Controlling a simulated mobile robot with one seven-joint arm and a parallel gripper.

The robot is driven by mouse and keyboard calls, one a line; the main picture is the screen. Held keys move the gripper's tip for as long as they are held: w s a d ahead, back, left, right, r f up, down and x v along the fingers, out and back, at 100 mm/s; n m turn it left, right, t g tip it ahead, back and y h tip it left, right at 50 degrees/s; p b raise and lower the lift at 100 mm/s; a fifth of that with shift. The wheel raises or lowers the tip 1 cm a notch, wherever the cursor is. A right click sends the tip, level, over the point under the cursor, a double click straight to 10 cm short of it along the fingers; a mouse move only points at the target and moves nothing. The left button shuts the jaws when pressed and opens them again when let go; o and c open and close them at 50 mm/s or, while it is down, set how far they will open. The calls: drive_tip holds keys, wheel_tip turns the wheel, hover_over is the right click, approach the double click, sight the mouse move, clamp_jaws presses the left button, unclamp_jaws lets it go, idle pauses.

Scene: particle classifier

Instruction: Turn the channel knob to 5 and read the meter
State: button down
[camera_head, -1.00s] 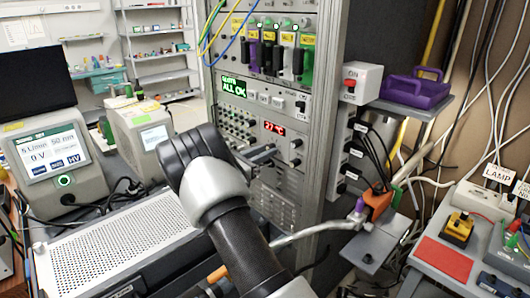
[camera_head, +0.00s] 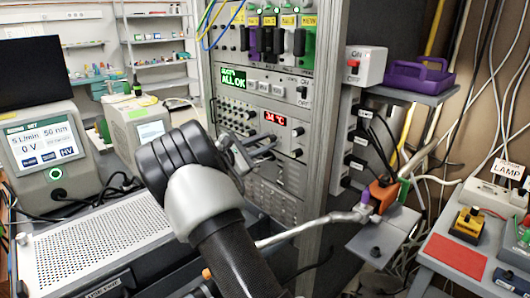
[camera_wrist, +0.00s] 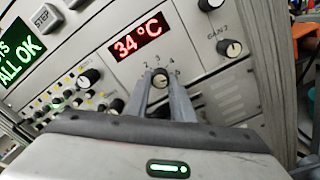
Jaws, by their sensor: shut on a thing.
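The channel knob (camera_wrist: 160,78) is on the rack panel in the wrist view, with the printed numbers 2, 3, 4 and 5 around it. My gripper (camera_wrist: 161,84) is shut on it, one finger on each side. Where its pointer stands is too small to tell for sure. The red meter display (camera_wrist: 139,38) above it reads 34 °C. In the head view my gripper (camera_head: 269,146) reaches the rack panel just below the same display (camera_head: 275,119), and the fingers hide the knob.
A GAIN knob (camera_wrist: 229,48) sits right of the channel knob, and smaller knobs (camera_wrist: 90,77) lie left. A green ALL OK display (camera_head: 233,78) is above.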

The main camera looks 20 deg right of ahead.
drive_tip(key=shift+m+b, duration=1)
drive_tip(key=c, duration=1.5)
unclamp_jaws()
drive_tip(key=shift+c, duration=0.2)
drive_tip(key=p+v, duration=0.1)
drive_tip(key=v, duration=1.6)
drive_tip(key=shift+a+p, duration=0.2)
drive_tip(key=shift+p, duration=0.15)
drive_tip(key=shift+s, duration=0.1)
